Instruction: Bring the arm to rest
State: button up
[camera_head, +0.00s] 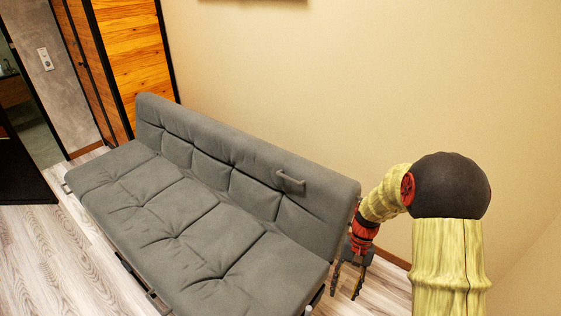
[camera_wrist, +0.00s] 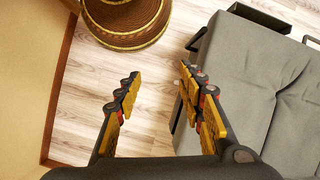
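My gripper (camera_head: 347,279) hangs fingers down beside the right end of the grey sofa in the head view, at the end of my bent arm. In the wrist view my gripper (camera_wrist: 157,88) has its two yellow and black fingers spread wide apart, with only floor showing between them. It is open and empty. The sofa (camera_wrist: 262,75) is to the right of the fingers in the wrist view, very near the right finger; I cannot tell whether they touch.
The grey sofa (camera_head: 165,200) stands along the beige wall (camera_head: 330,80). A round woven basket (camera_wrist: 126,22) stands on the wood floor (camera_wrist: 85,85) ahead of the fingers. A wooden cabinet (camera_head: 137,55) and a doorway are at the far left. Floor is free at the lower left (camera_head: 60,270).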

jog(key=s+r+n+t, duration=0.1)
jog(key=s+r+t, duration=0.2)
jog(key=s+r, duration=0.3)
jog(key=s+a+r+n+t+h, duration=0.1)
jog(key=s+r+t, duration=0.2)
jog(key=r, duration=1.3)
jog(key=s+r+n+t+h+p, duration=0.1)
jog(key=s+r+t, duration=0.2)
jog(key=s+r, duration=0.6)
jog(key=shift+s+a+r+n+t, duration=0.2)
jog(key=shift+r+n+t, duration=0.2)
jog(key=shift+r, duration=0.55)
